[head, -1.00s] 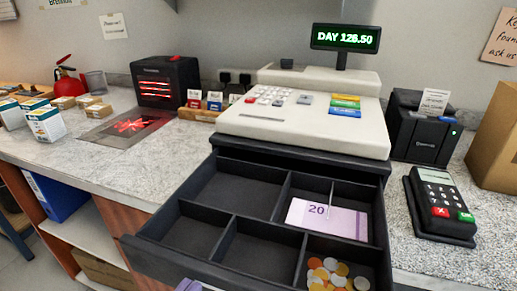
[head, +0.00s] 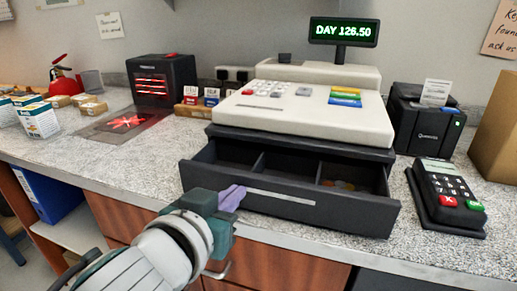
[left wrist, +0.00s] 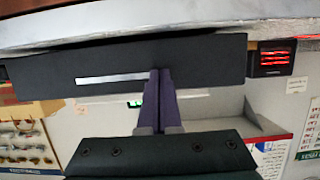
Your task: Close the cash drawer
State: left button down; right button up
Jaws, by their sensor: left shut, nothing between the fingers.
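The black cash drawer (head: 300,207) juts partly out from under the cream cash register (head: 305,112) in the head view. Its front panel faces me, with a pale strip across it. My right gripper is not in view.
A card terminal (head: 447,196) and a black receipt printer (head: 423,120) stand right of the register. A dark box with red glowing bars (head: 162,80) and small cartons (head: 38,120) stand left. Speckled counter (head: 130,165) is clear left of the drawer.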

aim_at(240, 183)
pick_arm(q)
jog(key=b+x, duration=0.2)
jog(key=x, duration=0.1)
jog(key=r+b+x, duration=0.1)
jog(key=b+x, duration=0.1)
jog(key=x, duration=0.1)
jog(key=r+b+x, duration=0.1)
jog(key=b+x, duration=0.2)
jog(key=shift+w+d, duration=0.1)
jog(key=shift+w, duration=0.25)
jog(key=p+v, duration=0.1)
jog(key=p, duration=0.1)
jog(key=p+v, duration=0.1)
jog(key=p, duration=0.1)
jog(key=shift+s+r, duration=0.15)
jog(key=shift+r, duration=0.25)
jog(key=s+p, duration=0.1)
jog(key=s+a+p, duration=0.1)
jog(key=s, duration=0.1)
jog(key=shift+s+a+f, duration=0.1)
jog(key=shift+s+f, duration=0.05)
jog(key=shift+f, duration=0.05)
jog(key=shift+s, duration=0.2)
jog(key=shift+f, duration=0.15)
